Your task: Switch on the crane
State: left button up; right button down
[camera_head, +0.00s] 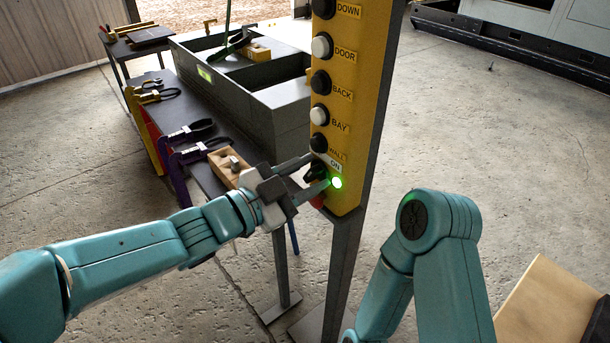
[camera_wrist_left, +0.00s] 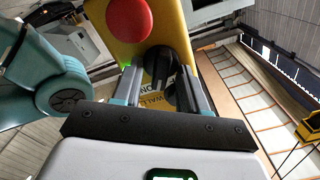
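The yellow control panel (camera_head: 352,90) hangs on a grey post, with labelled black and white buttons down its face. Near its lower end, below the ON label (camera_head: 335,167), is a black rotary knob (camera_head: 316,172). A green lamp (camera_head: 337,183) beside it is lit. A red button sits at the panel's bottom end, large in the left wrist view (camera_wrist_left: 129,18). My left gripper (camera_head: 312,176) is at the panel, its fingers on either side of the knob (camera_wrist_left: 158,65). The fingers look apart, with small gaps to the knob. My right gripper is out of view.
A wooden board (camera_head: 550,305) is at lower right. The concrete floor right of the post is clear.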

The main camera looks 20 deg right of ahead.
pick_arm(q)
jog(key=v, duration=1.6)
jog(key=shift+a, duration=0.2)
